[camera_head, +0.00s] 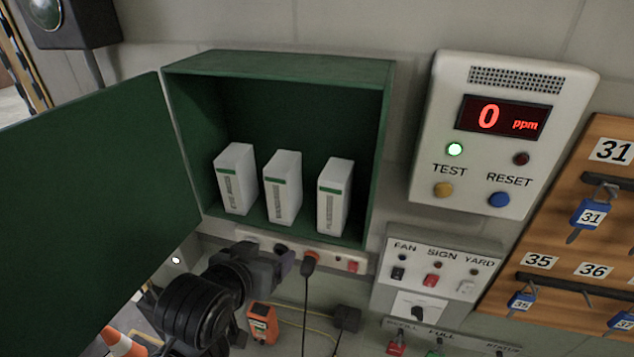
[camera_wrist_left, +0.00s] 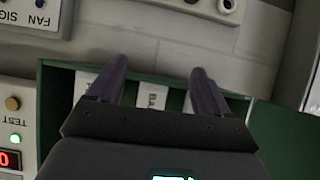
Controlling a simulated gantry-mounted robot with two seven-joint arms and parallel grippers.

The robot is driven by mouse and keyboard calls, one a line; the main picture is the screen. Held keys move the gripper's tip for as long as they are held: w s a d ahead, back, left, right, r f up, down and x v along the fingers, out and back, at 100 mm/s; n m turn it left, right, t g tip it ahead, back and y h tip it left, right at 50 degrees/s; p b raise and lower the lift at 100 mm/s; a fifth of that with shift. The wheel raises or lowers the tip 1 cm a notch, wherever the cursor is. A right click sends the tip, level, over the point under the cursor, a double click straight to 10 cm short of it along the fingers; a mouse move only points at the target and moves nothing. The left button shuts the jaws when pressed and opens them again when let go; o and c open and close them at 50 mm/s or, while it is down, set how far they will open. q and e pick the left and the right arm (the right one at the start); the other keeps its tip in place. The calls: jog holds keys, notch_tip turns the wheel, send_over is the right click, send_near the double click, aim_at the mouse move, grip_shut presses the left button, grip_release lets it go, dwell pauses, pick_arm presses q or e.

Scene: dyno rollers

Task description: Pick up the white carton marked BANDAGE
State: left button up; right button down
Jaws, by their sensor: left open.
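Three white cartons with green bands stand in a row inside an open green cabinet (camera_head: 280,66). The middle one, the BANDAGE carton (camera_head: 283,190), stands upright between the left carton (camera_head: 236,180) and the right carton (camera_head: 335,198). My left gripper (camera_head: 283,260) is open and empty, below and in front of the cabinet. In the left wrist view the BANDAGE carton (camera_wrist_left: 152,93) shows between the two spread fingers, beyond them and apart from them; part of its lettering is hidden by the gripper body. My right gripper is not in view.
The cabinet's green door (camera_head: 90,200) hangs open to the left. A gas meter panel (camera_head: 500,130) and a switch box (camera_head: 435,270) are on the wall to the right. A socket strip (camera_head: 345,262) with a plug runs just under the cabinet.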

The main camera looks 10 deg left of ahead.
aim_at(276, 188)
pick_arm(q)
jog(key=r+t, duration=0.1)
jog(key=r, duration=0.2)
jog(key=w+r+t, duration=0.1)
jog(key=r, duration=0.7)
jog(key=shift+w+r+t, duration=0.1)
jog(key=shift+w+t, duration=0.3)
jog(key=p+x, duration=0.1)
jog(key=x, duration=0.3)
jog(key=shift+w+p, duration=0.7)
jog(key=shift+w, duration=0.05)
jog(key=p+x, duration=0.2)
jog(key=x, duration=0.1)
jog(key=shift+w+f, duration=0.45)
jog(key=shift+w, duration=0.15)
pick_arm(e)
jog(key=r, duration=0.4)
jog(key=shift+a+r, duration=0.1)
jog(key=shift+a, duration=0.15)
pick_arm(q)
jog(key=shift+c, duration=0.2)
